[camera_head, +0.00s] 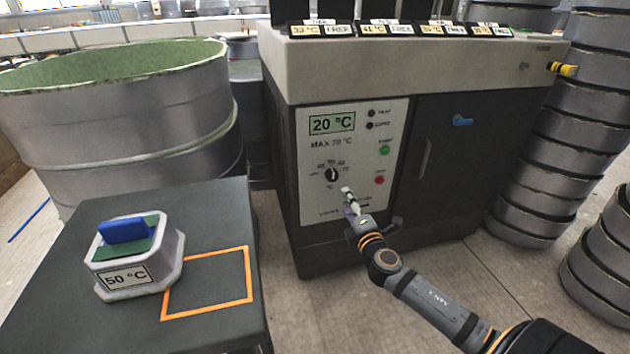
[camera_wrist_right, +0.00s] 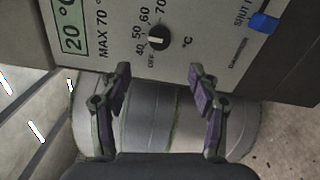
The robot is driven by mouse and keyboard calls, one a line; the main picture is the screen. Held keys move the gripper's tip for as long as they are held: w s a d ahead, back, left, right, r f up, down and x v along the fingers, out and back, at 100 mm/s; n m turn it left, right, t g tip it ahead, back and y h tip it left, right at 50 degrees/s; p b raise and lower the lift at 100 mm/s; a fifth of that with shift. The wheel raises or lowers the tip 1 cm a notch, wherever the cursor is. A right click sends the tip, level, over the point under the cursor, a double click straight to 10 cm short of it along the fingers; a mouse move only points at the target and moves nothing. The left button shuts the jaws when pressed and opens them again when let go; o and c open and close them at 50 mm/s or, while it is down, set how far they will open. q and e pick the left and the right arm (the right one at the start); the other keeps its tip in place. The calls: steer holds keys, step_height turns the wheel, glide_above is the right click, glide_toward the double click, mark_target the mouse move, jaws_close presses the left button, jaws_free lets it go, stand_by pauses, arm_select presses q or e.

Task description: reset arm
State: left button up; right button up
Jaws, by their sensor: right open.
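My right gripper (camera_head: 350,200) is in front of the lower part of the oven's control panel (camera_head: 362,115), below the dial (camera_head: 332,174). In the right wrist view its two fingers (camera_wrist_right: 159,82) are spread apart with nothing between them. The dial (camera_wrist_right: 158,39) shows there beyond the fingertips, apart from them, with a scale of 40 to 70. The display (camera_head: 332,123) reads 20 °C. My left gripper is not in view.
A dark table (camera_head: 215,332) at the left bears a mould labelled 50 °C (camera_head: 136,256) beside an orange outlined square (camera_head: 207,283). A large round mould (camera_head: 120,110) stands behind it. Stacked moulds (camera_head: 560,140) stand at the right. Some floor (camera_head: 455,262) is clear.

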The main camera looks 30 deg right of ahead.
steer(key=s+a+f+m+g, duration=0.3)
steer(key=s+f+m+g, duration=0.2)
steer(key=s+f+m, duration=0.5)
steer(key=s+a+f+m+g+y, duration=0.6)
steer(key=s+a+f+m+g, duration=0.15)
steer(key=s+a+f, duration=0.8)
arm_select(q)
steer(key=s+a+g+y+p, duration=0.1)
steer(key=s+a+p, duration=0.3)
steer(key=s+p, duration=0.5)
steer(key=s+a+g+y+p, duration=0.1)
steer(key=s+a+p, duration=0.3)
steer(key=p, duration=1.9)
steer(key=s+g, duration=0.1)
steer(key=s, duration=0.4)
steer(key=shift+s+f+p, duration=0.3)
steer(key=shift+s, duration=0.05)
arm_select(e)
steer(key=s+d+g+h, duration=0.1)
steer(key=s+d+g, duration=0.1)
steer(key=s, duration=0.8)
steer(key=s+d+r+g+h, duration=0.1)
steer(key=s+d, duration=0.4)
steer(key=s, duration=0.5)
steer(key=shift+d+n+g, duration=0.15)
steer(key=shift+n+g, duration=0.2)
